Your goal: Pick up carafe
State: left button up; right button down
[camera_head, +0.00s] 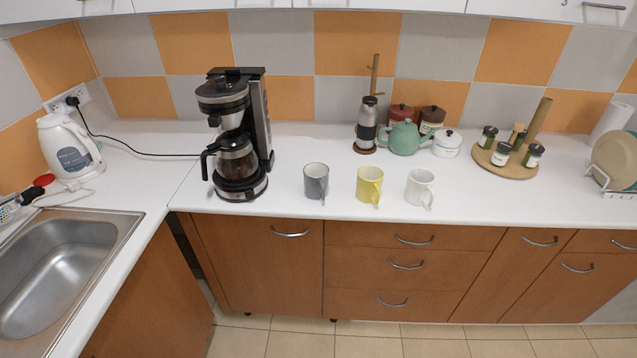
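The carafe (236,163) is glass with a black handle and dark contents. It sits upright on the base of the black coffee maker (230,98), at the left part of the counter. Its handle (207,161) points to the left and toward the front. The coffee maker's upper housing is directly above the carafe. Neither of my grippers shows in the head view.
Grey (316,181), yellow (369,185) and white (419,188) mugs stand right of the coffee maker. A white kettle (70,147) with a cord and a sink (62,270) are at left. A green teapot (404,138) stands further back. Counter (270,205) front is clear.

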aim_at(240, 165)
jog(key=z, duration=0.35)
jog(key=k, duration=0.5)
jog(key=z, duration=1.15)
jog(key=i, duration=1)
jog(key=u, duration=1)
jog(key=i, duration=0.8)
jog(key=u, duration=0.9)
